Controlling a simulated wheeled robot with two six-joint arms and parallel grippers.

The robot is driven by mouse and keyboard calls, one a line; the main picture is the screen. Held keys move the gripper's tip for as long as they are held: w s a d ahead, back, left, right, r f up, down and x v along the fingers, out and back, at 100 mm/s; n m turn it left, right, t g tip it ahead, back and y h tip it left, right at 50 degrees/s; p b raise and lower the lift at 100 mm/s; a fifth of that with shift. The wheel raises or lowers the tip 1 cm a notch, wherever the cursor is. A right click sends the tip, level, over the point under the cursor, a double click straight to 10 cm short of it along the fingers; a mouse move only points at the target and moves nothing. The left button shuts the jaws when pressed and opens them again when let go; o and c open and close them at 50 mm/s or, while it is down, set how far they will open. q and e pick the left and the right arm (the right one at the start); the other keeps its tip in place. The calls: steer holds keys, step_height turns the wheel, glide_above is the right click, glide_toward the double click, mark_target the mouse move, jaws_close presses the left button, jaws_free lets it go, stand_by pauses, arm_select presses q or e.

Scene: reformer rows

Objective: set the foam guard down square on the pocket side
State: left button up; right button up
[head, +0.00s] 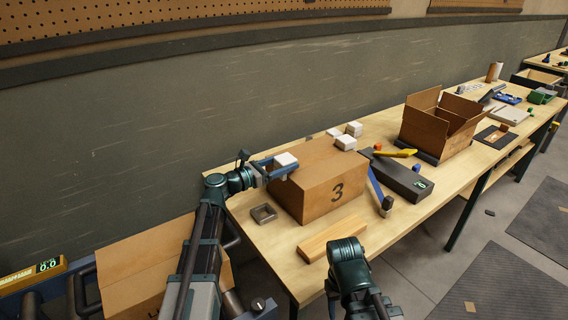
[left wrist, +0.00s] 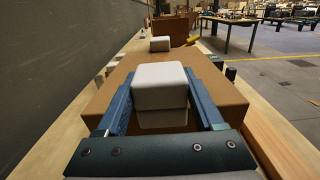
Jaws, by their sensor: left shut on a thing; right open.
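The foam guard (head: 286,160) is a pale, blocky piece held in my left gripper (head: 277,167). In the left wrist view the foam guard (left wrist: 160,85) sits between the two blue fingers of my left gripper (left wrist: 162,108), which are shut on it. I cannot tell whether the guard touches the top. Part of my right arm shows at the lower middle of the head view, but its gripper does not.
More white blocks (head: 346,142) stand behind the carton. A small square frame (head: 263,213) and a wooden bar (head: 332,238) lie near it on the workbench (head: 430,190). A long dark box (head: 403,177) and an open carton (head: 436,126) stand to the right.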

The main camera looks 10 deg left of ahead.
arm_select(q)
steer(key=shift+f+b, duration=0.6)
steer(key=shift+f, duration=0.05)
steer(key=o, duration=1.3)
steer(key=shift+o, duration=0.2)
steer(key=v, duration=1.3)
steer(key=shift+s+a, duration=0.25)
steer(key=shift+s, duration=0.05)
